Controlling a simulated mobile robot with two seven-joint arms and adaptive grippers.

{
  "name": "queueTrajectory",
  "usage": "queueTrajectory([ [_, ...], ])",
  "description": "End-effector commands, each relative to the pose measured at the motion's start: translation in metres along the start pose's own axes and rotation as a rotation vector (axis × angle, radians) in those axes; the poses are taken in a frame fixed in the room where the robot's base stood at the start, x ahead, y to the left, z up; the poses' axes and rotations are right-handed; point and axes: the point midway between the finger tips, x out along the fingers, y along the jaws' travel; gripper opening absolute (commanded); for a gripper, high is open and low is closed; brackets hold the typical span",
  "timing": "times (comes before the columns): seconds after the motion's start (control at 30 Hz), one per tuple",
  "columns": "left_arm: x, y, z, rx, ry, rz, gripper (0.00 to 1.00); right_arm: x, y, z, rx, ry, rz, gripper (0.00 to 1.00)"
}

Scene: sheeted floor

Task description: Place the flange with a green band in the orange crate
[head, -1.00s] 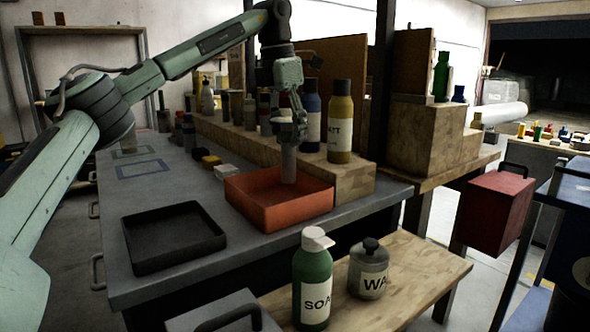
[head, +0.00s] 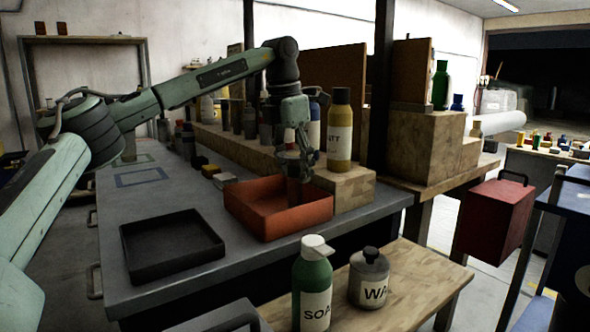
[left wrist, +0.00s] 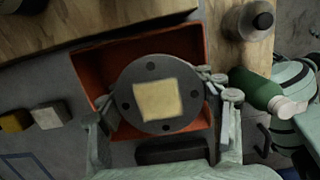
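The flange (left wrist: 135,109) shows in the left wrist view as a round grey disc with bolt holes and a pale square at its centre. No green band can be made out from here. My left gripper (head: 296,168) is over the crate with its fingers on either side of the flange's upper end, shut on it. In the left wrist view the crate (left wrist: 92,68) lies beneath. My right gripper is not in view.
A black tray (head: 170,246) sits left of the crate on the grey workbench (head: 130,195). A wooden ledge (head: 350,187) with several bottles stands behind. A green soap bottle (head: 312,283) and a grey bottle (head: 368,280) stand on a lower wooden bench in front.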

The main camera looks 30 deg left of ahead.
Motion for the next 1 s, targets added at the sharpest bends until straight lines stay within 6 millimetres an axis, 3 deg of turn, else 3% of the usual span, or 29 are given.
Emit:
queueTrajectory([
  [0.13,0.0,0.0,0.0,0.0,0.0,0.0,0.81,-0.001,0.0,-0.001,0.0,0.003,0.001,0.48],
  [0.53,-0.009,0.0,0.001,0.0,-0.002,0.001,0.81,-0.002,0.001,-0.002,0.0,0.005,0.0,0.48],
  [1.0,-0.102,0.0,0.002,0.0,-0.002,0.0,0.81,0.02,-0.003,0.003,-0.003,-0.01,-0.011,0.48],
])
